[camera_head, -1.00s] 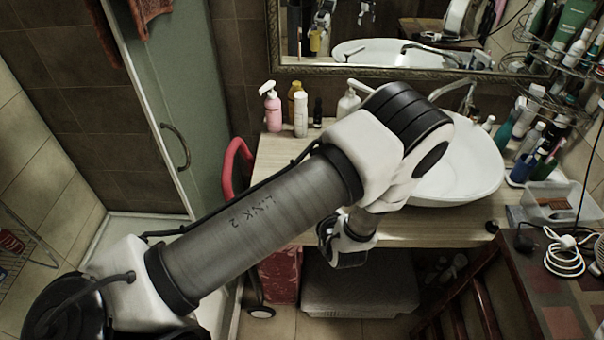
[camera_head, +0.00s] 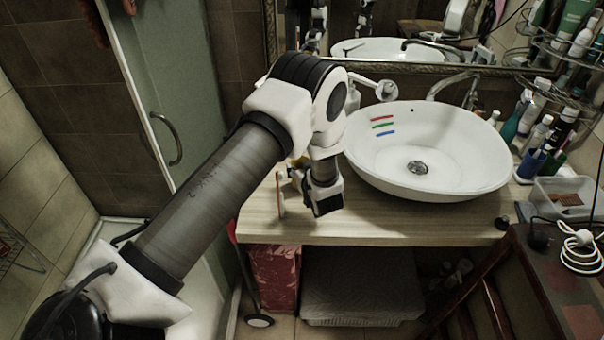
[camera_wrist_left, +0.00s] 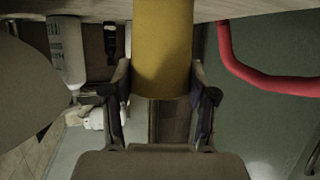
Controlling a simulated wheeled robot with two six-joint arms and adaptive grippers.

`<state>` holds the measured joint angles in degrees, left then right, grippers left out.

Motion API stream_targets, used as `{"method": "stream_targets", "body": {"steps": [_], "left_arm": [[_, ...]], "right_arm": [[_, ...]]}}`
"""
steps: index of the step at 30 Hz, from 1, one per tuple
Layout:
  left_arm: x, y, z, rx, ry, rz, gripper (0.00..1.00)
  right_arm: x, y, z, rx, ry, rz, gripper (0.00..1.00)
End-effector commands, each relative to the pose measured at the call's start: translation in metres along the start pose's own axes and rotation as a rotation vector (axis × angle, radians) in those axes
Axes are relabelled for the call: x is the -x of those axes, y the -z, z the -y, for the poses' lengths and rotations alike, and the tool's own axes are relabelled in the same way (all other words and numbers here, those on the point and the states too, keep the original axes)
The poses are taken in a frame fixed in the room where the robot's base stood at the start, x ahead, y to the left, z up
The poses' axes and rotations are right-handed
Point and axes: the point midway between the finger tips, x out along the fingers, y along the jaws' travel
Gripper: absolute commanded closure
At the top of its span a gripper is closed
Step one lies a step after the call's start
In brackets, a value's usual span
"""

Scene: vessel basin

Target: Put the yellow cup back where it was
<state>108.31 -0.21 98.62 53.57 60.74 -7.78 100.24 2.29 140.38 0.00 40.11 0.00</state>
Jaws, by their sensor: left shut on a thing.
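The yellow cup (camera_wrist_left: 162,45) is between the two fingers of my left gripper (camera_wrist_left: 165,105) in the left wrist view. The fingers are shut on it, and its upper end runs out of the picture. In the head view my left gripper (camera_head: 297,188) is at the left part of the wooden counter (camera_head: 400,230), left of the basin. I cannot tell whether the cup touches the counter. My right gripper is not in view.
The white basin (camera_head: 470,180) with three coloured stripes stands right of my gripper. A white bottle (camera_wrist_left: 65,50) shows in the wrist view, as does a red curved bar (camera_wrist_left: 265,80). My arm hides the counter's back left.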

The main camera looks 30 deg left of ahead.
Motion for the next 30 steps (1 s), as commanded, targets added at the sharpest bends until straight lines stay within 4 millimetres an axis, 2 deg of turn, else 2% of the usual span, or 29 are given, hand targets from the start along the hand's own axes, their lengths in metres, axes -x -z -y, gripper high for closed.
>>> {"method": "stream_targets", "body": {"steps": [11, 12, 13, 25, 28, 30], "left_arm": [[-0.003, -0.007, 0.000, 0.001, -0.001, -0.001, 0.86], [-0.002, -0.006, 0.000, 0.001, -0.001, -0.001, 0.28], [-0.002, -0.005, 0.000, 0.001, -0.001, -0.001, 0.18], [0.001, 0.000, -0.001, 0.001, -0.001, -0.001, 0.18], [0.015, -0.004, -0.002, 0.000, -0.004, -0.001, 0.18], [0.032, -0.004, -0.001, -0.003, -0.004, -0.003, 0.18]], "right_arm": [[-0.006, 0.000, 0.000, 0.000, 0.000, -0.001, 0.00], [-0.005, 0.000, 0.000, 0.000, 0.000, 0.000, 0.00], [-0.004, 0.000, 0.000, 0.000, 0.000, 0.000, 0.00], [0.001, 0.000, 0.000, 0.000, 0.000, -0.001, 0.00], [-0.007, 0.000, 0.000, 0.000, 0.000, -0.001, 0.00], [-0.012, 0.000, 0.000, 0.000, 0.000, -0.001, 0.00]]}}
